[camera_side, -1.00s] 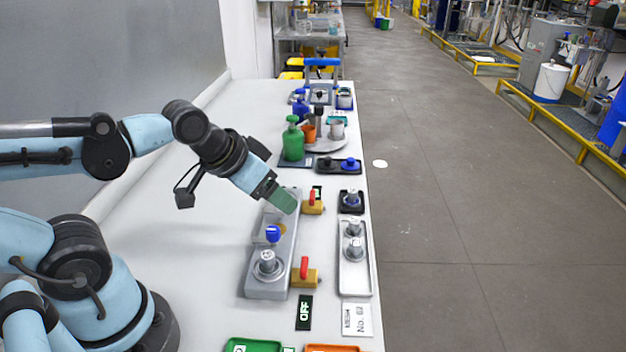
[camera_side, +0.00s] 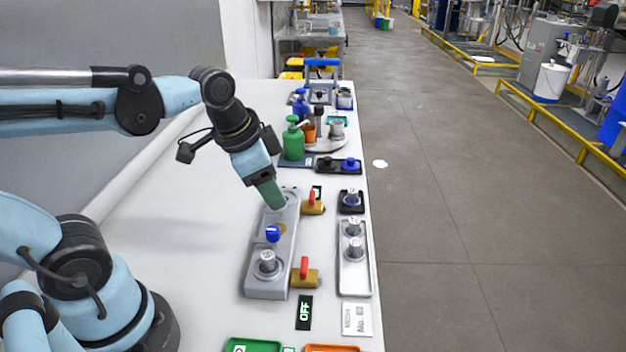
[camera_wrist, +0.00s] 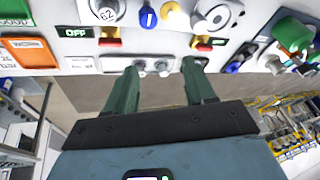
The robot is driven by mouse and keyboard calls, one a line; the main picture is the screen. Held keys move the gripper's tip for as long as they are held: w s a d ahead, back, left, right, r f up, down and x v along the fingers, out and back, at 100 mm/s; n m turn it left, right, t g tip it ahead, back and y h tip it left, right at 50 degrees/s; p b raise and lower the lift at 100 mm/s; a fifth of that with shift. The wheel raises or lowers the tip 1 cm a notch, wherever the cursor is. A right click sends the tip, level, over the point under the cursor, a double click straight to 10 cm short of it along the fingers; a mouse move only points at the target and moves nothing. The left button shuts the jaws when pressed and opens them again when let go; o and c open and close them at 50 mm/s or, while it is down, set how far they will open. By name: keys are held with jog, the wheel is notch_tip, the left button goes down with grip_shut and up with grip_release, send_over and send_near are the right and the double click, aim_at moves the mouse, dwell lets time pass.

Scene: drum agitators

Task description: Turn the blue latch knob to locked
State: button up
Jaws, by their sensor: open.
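The blue latch knob (camera_side: 273,233) sits on a long grey block (camera_side: 284,262), between a grey cylinder numbered 62 and a round fitting at the far end. In the wrist view the blue knob (camera_wrist: 148,17) shows a white mark on its face, near the top edge, with a yellow patch beside it. Whether it is locked I cannot tell. My gripper (camera_side: 278,205) points steeply down near the block's far end, apart from the knob. In the wrist view my gripper (camera_wrist: 160,68) has its two green fingers spread, with nothing between them.
Two red-handled brass valves (camera_side: 305,276) stand right of the block, beside an OFF plate (camera_side: 304,312). A tray with grey cylinders (camera_side: 355,282) lies farther right, near the table edge. A green bottle (camera_side: 293,142) stands behind. The table left of the block is clear.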

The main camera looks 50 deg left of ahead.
aim_at(273, 229)
jog(key=shift+w+a+f+m+g, duration=0.1)
jog(key=shift+f+m+g, duration=0.65)
jog(key=shift+f+m, duration=0.7)
jog(key=shift+a+f+m+g, duration=0.1)
jog(key=shift+f+m+g, duration=0.75)
jog(key=shift+f, duration=0.95)
jog(key=shift+w+a+f+m+g, duration=0.1)
jog(key=shift+f+m+g, duration=0.5)
jog(key=shift+f+m, duration=0.95)
jog(key=shift+f, duration=0.1)
grip_shut()
